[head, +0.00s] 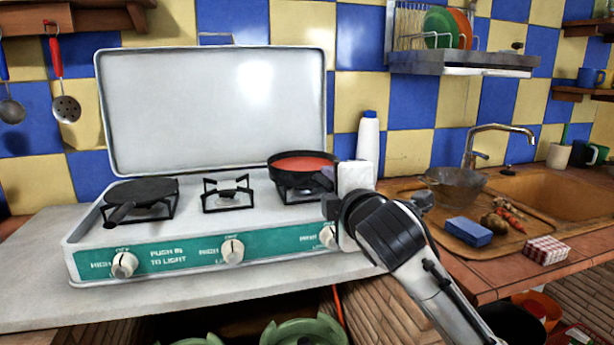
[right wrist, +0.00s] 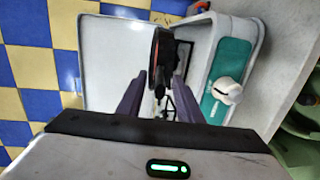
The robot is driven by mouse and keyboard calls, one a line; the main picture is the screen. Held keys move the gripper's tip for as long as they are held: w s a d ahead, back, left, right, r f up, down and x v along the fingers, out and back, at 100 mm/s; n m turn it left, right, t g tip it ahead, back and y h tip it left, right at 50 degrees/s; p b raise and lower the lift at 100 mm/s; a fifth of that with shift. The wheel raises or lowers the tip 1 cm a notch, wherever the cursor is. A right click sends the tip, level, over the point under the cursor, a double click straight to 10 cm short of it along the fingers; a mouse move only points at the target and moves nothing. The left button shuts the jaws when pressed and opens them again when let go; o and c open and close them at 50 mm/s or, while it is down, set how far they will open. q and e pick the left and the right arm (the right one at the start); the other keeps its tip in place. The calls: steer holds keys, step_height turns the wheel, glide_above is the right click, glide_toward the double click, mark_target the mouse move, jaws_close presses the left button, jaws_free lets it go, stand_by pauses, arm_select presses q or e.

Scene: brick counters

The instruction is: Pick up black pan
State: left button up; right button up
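A black-rimmed pan with a red inside (head: 303,162) sits on the right burner of the stove. A flat black pan (head: 141,190) sits on the left burner, its handle pointing to the front left. My right gripper (head: 326,180) is at the handle side of the red-inside pan. In the right wrist view this pan (right wrist: 161,50) shows edge-on ahead of the fingers. The two fingers of my right gripper (right wrist: 161,88) stand apart, with the dark handle between them and gaps beside it. My left gripper is not in view.
The white stove (head: 200,245) has an upright lid behind the burners and knobs in front. A white bottle (head: 368,137) stands behind my right gripper. To the right are a glass bowl (head: 455,184), a blue sponge (head: 468,231) and the sink. A dish rack (head: 460,62) hangs above.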

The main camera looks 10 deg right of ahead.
jaws_close()
stand_by(1.4)
steer(key=shift+r, duration=0.25)
